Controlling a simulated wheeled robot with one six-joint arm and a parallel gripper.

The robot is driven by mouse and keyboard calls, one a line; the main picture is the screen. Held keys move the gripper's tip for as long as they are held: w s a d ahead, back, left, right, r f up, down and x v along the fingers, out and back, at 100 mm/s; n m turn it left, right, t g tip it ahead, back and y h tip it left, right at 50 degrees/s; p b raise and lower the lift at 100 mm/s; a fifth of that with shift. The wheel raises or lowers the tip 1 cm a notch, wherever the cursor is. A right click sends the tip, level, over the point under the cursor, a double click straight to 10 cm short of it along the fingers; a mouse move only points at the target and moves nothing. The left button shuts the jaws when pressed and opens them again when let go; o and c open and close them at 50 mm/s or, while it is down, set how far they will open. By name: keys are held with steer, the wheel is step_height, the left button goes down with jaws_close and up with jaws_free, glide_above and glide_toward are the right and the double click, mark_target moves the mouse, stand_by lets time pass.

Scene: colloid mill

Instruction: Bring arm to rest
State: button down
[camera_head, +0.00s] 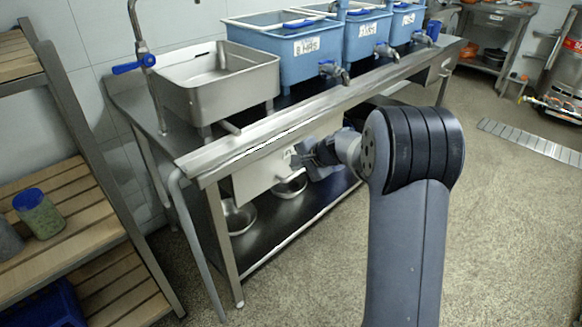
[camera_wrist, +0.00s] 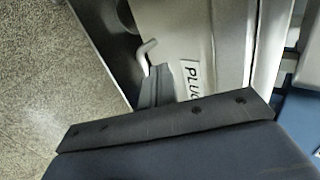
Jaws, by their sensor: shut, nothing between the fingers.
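My arm reaches up from the bottom right of the head view and bends towards the steel table. My gripper (camera_head: 312,157) is at the front of the table, just below its front rail, beside a pale panel. It is small and partly turned away in this view. In the wrist view a dark finger of my gripper (camera_wrist: 165,84) shows in front of a pale metal surface (camera_wrist: 205,40) with a label starting "PLU". The gripper is shut and empty. I cannot tell whether it touches the panel.
The steel table (camera_head: 290,122) bears a metal basin (camera_head: 222,85) and several blue tubs (camera_head: 285,65). Metal bowls (camera_head: 238,218) stand on its lower shelf. A wooden-slatted rack (camera_head: 75,215) with a green-filled jar (camera_head: 40,215) is at left.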

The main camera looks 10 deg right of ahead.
steer(key=v, duration=0.7)
steer(key=shift+s+p, duration=0.25)
steer(key=shift+p, duration=0.2)
steer(key=shift+w, duration=0.1)
